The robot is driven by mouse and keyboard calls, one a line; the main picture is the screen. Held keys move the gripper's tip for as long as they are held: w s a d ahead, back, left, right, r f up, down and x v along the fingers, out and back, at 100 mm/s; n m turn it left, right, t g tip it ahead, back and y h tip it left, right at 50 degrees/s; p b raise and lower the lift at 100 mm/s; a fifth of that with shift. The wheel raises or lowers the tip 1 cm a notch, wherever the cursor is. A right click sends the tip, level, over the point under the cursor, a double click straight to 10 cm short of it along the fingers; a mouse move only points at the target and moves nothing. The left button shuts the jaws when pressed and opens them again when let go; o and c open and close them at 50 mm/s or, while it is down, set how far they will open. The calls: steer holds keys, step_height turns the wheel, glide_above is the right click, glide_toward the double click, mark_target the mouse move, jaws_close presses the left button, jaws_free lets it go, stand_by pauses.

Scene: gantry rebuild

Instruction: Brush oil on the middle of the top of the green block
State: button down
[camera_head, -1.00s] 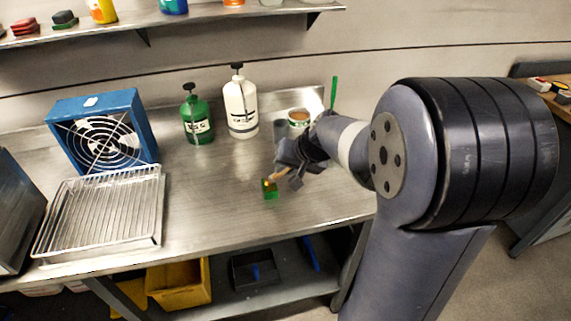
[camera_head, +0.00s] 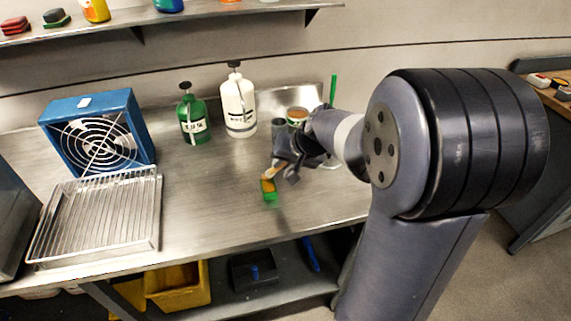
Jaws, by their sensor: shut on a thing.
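The green block (camera_head: 270,196) sits on the steel bench, near the middle of its front half. My gripper (camera_head: 280,162) is behind and just right of the block, tilted down toward it. It is shut on a brush (camera_head: 268,174), a small tan and orange piece reaching from the jaws down to the block's top. The brush end is over or touching the block's top; I cannot tell which. The bristles are too small to make out, and the jaws hide part of the brush. No oil on the block can be told apart.
A green pump bottle (camera_head: 194,118) and a white pump bottle (camera_head: 238,106) stand behind. A tin (camera_head: 297,115) and grey cup (camera_head: 278,128) stand close behind my gripper. A wire rack tray (camera_head: 100,215) and blue fan (camera_head: 98,130) are left. The bench between rack and block is clear.

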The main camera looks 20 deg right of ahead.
steer(key=shift+w, duration=0.4)
step_height(320, 180, up, 3)
steer(key=shift+r+p, duration=0.15)
steer(key=shift+p, duration=0.85)
steer(key=shift+w+r+p, duration=0.15)
steer(key=shift+r+p, duration=0.4)
steer(key=shift+r, duration=0.1)
steer(key=shift+r+p, duration=1.25)
steer(key=shift+r, duration=0.5)
steer(key=shift+f, duration=0.1)
